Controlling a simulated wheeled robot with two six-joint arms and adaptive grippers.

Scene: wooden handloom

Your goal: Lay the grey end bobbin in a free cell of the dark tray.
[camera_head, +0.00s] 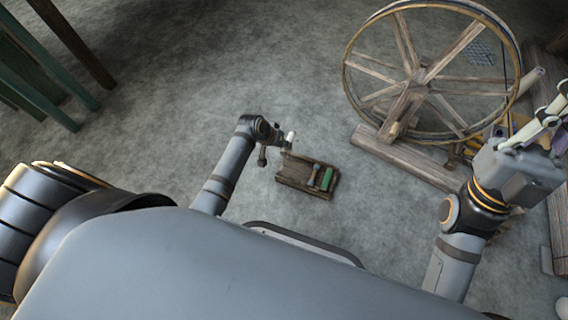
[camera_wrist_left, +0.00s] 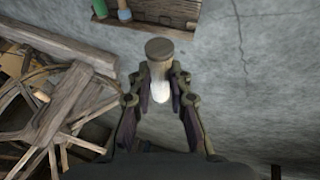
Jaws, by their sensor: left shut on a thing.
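The grey end bobbin, pale with a grey-brown round end, is held by my left gripper (camera_wrist_left: 160,85) in the left wrist view, where the bobbin's end (camera_wrist_left: 159,48) shows beyond the fingers. In the head view the bobbin (camera_head: 291,137) stands roughly upright at my left gripper (camera_head: 284,145), above and left of the dark tray (camera_head: 290,184). The tray holds a green bobbin (camera_head: 327,179) and a blue-grey one (camera_head: 313,175); its left part looks empty. My right gripper (camera_head: 535,130) is at the right edge, its fingers unclear.
A large wooden spoked wheel (camera_head: 405,95) on a timber base (camera_head: 405,155) stands right of the tray. Dark green legs (camera_head: 40,85) stand at upper left. The concrete floor around the tray is clear.

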